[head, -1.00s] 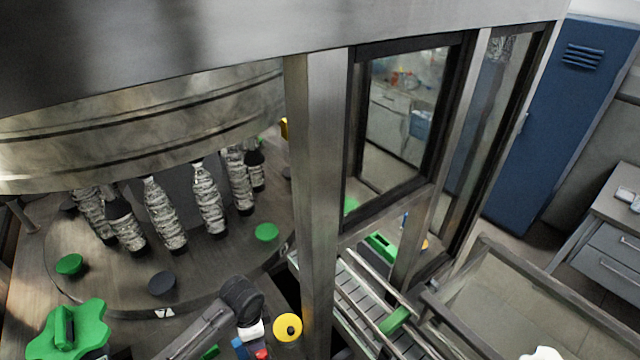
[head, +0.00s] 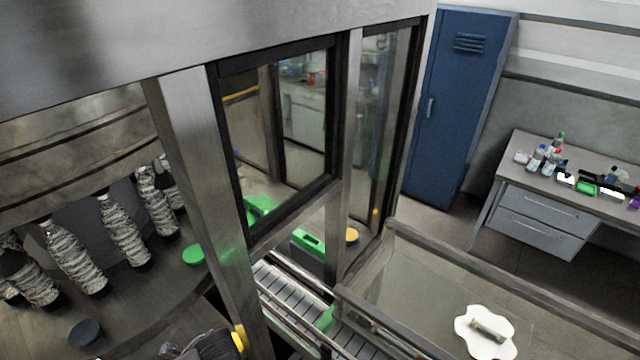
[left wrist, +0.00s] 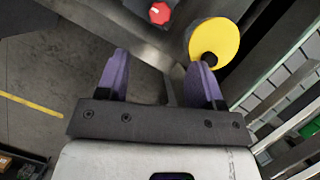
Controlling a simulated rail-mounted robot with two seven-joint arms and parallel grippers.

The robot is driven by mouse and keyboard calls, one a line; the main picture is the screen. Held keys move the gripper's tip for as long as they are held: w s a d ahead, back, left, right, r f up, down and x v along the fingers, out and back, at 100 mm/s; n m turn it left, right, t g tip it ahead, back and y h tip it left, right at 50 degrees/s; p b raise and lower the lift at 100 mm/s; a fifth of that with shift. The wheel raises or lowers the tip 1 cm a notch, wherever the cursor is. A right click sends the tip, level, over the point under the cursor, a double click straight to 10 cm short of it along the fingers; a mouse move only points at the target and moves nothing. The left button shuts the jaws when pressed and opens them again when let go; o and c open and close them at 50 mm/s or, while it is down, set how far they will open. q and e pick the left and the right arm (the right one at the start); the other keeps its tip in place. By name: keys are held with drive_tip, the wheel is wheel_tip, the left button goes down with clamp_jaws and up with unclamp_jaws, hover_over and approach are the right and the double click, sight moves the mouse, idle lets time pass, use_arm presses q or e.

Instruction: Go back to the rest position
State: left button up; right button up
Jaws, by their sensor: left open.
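My left gripper (left wrist: 160,62) shows in the left wrist view with its two purple fingers wide apart. Nothing is between the fingers. A yellow disc with a dark knob (left wrist: 218,36) lies beyond the right finger, which overlaps its lower edge in the picture. I cannot tell the gap between them. My left gripper cannot be made out in the head view. My right gripper is in neither view.
A steel post (head: 205,200) and framed window (head: 300,130) rise beside the conveyor (head: 300,300). A blue locker (head: 460,110) and grey desk (head: 540,200) stand behind. A red knob (left wrist: 159,13) is near the gripper.

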use_arm(q)
drive_tip(key=s+d+f+n+t+h, duration=0.1)
drive_tip(key=s+d+n+h, duration=0.6)
drive_tip(key=s+d, duration=0.65)
drive_tip(key=s+a+r+n+t+y, duration=0.1)
drive_tip(key=s+a+r+n+y, duration=0.1)
drive_tip(key=s+a+n, duration=0.7)
drive_tip(key=s+n, duration=0.2)
drive_tip(key=n, duration=0.1)
drive_tip(key=shift+s+a+y, duration=0.25)
drive_tip(key=shift+y, duration=0.05)
